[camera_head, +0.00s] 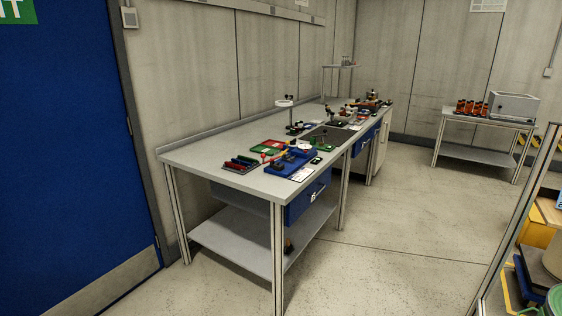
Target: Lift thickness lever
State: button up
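A long grey workbench (205,165) stands along the wall, with small tools and fixtures on its top. A blue fixture (292,160) sits near the bench's front end, with small red and orange parts on or beside it. I cannot tell which part, if any, is the thickness lever; the details are too small. My gripper is not in view.
A green and red tray (267,146) and a dark tray (240,165) lie beside the fixture. A lower shelf (235,240) spans the bench legs. A second table (485,155) stands at the back right. Shelving (515,215) edges the right. The floor (400,220) between is clear.

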aim_at(325, 131)
jog(key=i, duration=0.8)
jog(key=i+z, duration=0.1)
jog(key=i, duration=0.7)
jog(key=i+j, duration=0.15)
jog(key=i, duration=0.65)
jog(key=i+j+z, duration=0.25)
jog(key=i+j, duration=0.2)
jog(key=i+j+z, duration=0.2)
jog(key=i+j, duration=0.2)
jog(key=j, duration=0.2)
